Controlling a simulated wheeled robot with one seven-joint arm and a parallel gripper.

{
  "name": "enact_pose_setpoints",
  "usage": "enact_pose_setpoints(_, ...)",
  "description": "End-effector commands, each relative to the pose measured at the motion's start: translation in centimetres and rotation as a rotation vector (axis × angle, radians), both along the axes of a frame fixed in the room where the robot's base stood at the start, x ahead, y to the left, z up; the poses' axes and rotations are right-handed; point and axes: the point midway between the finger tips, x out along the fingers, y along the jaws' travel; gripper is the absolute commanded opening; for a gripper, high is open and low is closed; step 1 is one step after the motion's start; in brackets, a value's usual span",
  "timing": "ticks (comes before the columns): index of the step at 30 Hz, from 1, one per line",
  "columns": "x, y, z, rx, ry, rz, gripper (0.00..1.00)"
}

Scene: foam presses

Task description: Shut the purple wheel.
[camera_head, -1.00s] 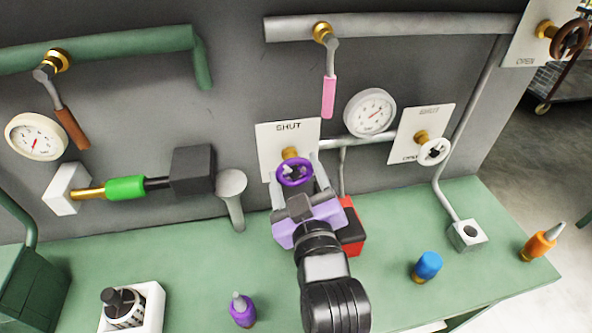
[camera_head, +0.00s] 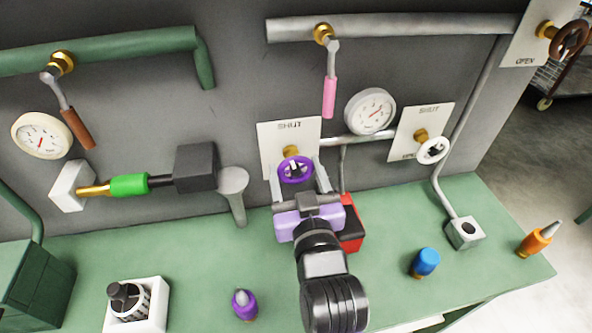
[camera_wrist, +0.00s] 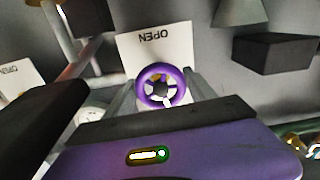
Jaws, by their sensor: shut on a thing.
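The purple wheel (camera_head: 283,173) sits on a brass stem in front of a white plate (camera_head: 270,140) marked SHUT at its top. In the wrist view the purple wheel (camera_wrist: 143,88) shows a white mark at its lower right spokes, and the plate reads OPEN upside down. My gripper (camera_head: 298,181) comes from below, with one grey finger on each side of the wheel. It is shut on the wheel's rim. The lower part of the plate is hidden behind the wheel and gripper.
A white wheel (camera_head: 421,152) on its own plate is at the right. A pink-handled lever (camera_head: 329,97) hangs above, beside a gauge (camera_head: 370,111). A red box (camera_head: 352,238) stands close behind my gripper.

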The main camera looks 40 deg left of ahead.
Motion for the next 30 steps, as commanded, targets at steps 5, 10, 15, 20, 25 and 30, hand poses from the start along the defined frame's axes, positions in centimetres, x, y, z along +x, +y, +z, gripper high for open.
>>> enact_pose_setpoints(5, 0.0, 0.0, 0.0, -0.001, -0.001, 0.000, 0.72)
enact_pose_setpoints(10, 0.0, 0.0, 0.0, -0.001, -0.001, 0.000, 0.86)
enact_pose_setpoints(15, 0.0, 0.0, 0.0, -0.001, -0.002, 0.000, 0.86)
enact_pose_setpoints(20, -0.5, -0.6, -0.1, -0.001, -0.001, 0.000, 0.86)
enact_pose_setpoints(25, -2.2, -2.6, -0.3, 0.000, 0.001, -0.001, 0.86)
enact_pose_setpoints(30, -3.9, -4.6, -0.3, -0.001, 0.001, 0.000, 0.86)
